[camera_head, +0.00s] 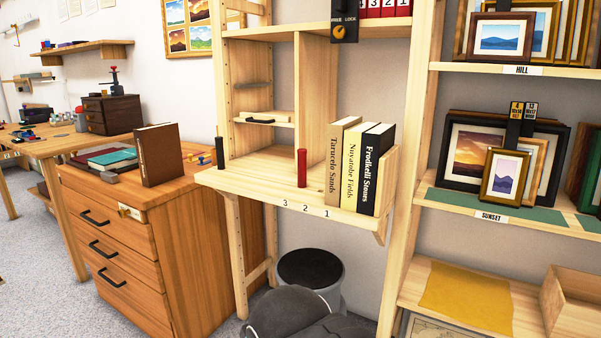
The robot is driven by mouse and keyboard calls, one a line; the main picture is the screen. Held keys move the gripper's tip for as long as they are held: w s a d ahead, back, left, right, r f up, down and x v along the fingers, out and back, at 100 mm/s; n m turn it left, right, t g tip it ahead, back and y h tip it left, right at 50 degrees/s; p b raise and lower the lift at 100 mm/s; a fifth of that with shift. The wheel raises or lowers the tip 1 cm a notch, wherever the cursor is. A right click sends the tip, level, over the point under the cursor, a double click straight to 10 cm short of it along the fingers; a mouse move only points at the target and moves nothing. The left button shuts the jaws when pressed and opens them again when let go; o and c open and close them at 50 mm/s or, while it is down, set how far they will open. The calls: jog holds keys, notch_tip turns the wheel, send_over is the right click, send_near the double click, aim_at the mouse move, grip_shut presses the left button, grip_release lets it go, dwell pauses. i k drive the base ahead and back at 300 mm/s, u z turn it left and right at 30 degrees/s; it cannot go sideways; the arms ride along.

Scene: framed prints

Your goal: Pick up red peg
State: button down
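The red peg (302,168) stands upright on the light wooden shelf (262,186), near its front edge, just above the number labels 3, 2, 1. A black peg (220,152) stands upright at the left end of the same shelf. In the head view my gripper's fingers do not show, so its opening and contents are hidden. A dark grey rounded shape (298,315) at the bottom centre is probably part of my arm.
Three upright books, Tarucelo Sands (342,160), Novantobe Fields (357,165) and Frodkelli Stones (374,168), stand right of the red peg. A vertical divider (312,95) rises behind it. A drawer cabinet (120,265) stands left, a frame rack (500,215) right. The shelf between the pegs looks clear.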

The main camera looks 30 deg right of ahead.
aim_at(302, 153)
jog(key=u, duration=0.75)
jog(key=i, duration=0.9)
jog(key=z, duration=1.75)
